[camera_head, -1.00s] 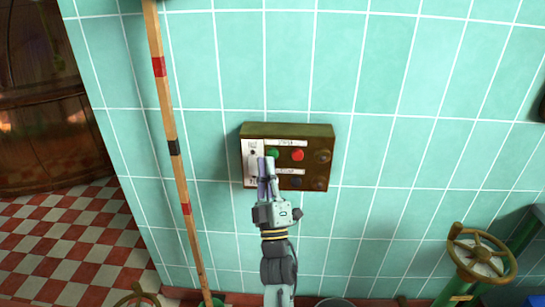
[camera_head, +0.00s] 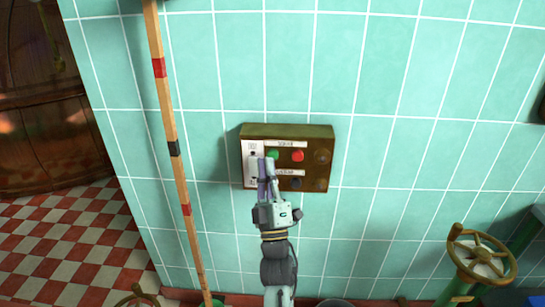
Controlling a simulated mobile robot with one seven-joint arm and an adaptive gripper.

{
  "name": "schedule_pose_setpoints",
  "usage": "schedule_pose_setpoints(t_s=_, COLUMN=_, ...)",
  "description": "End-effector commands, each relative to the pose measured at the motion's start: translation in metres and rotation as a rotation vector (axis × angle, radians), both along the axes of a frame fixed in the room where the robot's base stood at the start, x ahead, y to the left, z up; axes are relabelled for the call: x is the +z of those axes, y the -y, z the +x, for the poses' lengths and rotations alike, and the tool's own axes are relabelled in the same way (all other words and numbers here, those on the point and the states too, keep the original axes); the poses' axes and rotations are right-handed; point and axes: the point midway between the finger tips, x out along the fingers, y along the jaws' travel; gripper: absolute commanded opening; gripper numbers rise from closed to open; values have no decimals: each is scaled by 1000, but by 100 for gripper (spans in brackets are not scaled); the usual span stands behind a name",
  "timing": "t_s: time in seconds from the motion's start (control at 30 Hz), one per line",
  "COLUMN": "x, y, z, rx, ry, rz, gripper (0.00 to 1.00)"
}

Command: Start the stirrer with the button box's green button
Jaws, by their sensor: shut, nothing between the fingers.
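The button box (camera_head: 290,133) is a brownish box mounted on the tiled wall, near the middle of the head view. Its green button (camera_head: 273,154) is in the upper row, with a red button (camera_head: 298,156) to its right. Darker knobs are at the right and in the lower row. A pale label panel is on the box's left side. My gripper (camera_head: 266,162) is shut and empty, its fingertips in front of the box just below and left of the green button. I cannot tell if they touch the box. The stirrer cannot be identified in view.
A wooden pole (camera_head: 174,150) with red and black bands stands left of the box. A valve handwheel (camera_head: 480,252) is at the lower right. A copper kettle (camera_head: 50,120) stands at the far left on the checkered floor (camera_head: 75,245). The wall around the box is clear.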

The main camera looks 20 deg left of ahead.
Motion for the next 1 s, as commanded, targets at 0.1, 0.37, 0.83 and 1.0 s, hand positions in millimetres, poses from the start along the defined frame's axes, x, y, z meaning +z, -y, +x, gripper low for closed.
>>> schedule_pose_setpoints(t_s=0.1, x=0, y=0, z=0, rx=0, ry=0, rz=0, gripper=0)
schedule_pose_setpoints(t_s=0.37, x=0, y=0, z=0, rx=0, ry=0, rz=0, gripper=0)
schedule_pose_setpoints(t_s=0.83, x=0, y=-2, z=8, rx=0, ry=0, rz=0, gripper=0)
schedule_pose_setpoints(t_s=1.0, x=0, y=-2, z=8, rx=0, ry=0, rz=0, gripper=0)
